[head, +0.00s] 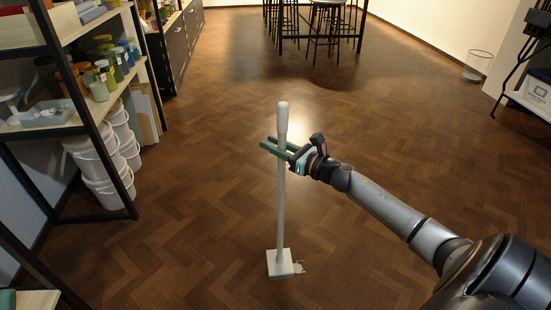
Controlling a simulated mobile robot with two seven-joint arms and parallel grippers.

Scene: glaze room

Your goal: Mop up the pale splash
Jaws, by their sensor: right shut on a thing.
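A mop (281,205) with a long pale handle stands nearly upright on the floor. Its flat white head (280,263) rests on the wood. My right gripper (276,149) is shut on the upper part of the handle, its green fingers around it. The pale splash (299,267) shows as small white patches at the right edge of the mop head. The head may cover part of it; I cannot tell how much. My left gripper is not in view.
A shelf unit (93,110) with jars stands at the left, with white buckets (100,170) beneath. A high table with stools (327,25) stands at the back. A wire bin (478,64) is at the back right. The herringbone floor around the mop is clear.

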